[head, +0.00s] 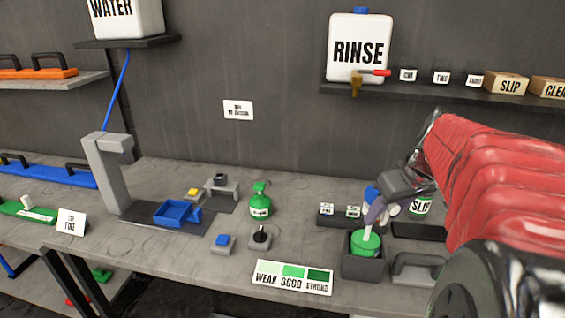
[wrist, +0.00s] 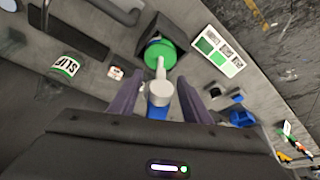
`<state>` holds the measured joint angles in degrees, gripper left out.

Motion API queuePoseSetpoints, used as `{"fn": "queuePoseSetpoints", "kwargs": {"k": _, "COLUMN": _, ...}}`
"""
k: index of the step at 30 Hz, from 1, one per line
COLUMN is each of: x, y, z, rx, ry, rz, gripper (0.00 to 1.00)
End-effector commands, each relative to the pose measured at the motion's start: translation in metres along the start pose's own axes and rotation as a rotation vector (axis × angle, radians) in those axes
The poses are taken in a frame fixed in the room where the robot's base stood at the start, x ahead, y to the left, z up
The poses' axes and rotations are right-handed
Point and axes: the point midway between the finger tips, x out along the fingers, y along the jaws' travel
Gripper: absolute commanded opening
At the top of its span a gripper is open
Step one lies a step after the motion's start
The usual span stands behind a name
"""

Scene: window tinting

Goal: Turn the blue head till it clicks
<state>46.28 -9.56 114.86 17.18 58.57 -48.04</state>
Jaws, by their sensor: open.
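The blue head (head: 371,194) shows at the fingers of my gripper (head: 380,207), above a green vessel (head: 365,243) in a dark square holder (head: 362,266). In the wrist view the blue head (wrist: 157,112) sits between the two open fingers of my gripper (wrist: 158,86), with a pale grey round part and a white stem in front of it. The stem reaches over the green vessel (wrist: 160,57). I cannot tell whether either finger touches the head. Part of the head is hidden by the gripper and wrist.
A WEAK/GOOD/STRONG colour card (head: 292,278) lies left of the holder. A grey handled tool (head: 417,270) lies to its right. A green-topped bottle (head: 260,204), a black knob (head: 262,236) and a blue button (head: 222,241) stand to the left.

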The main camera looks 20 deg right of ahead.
Motion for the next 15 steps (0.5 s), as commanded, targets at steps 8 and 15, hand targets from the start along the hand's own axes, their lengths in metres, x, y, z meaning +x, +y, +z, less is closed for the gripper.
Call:
{"fn": "queuePoseSetpoints", "kwargs": {"k": 8, "x": 0.0071, "y": -0.0001, "z": -0.0002, "rx": -0.001, "ry": 0.000, "rz": 0.000, "gripper": 0.44}}
{"fn": "queuePoseSetpoints", "kwargs": {"k": 15, "x": 0.0069, "y": -0.0002, "z": -0.0002, "rx": -0.001, "ry": 0.000, "rz": 0.000, "gripper": 0.36}}
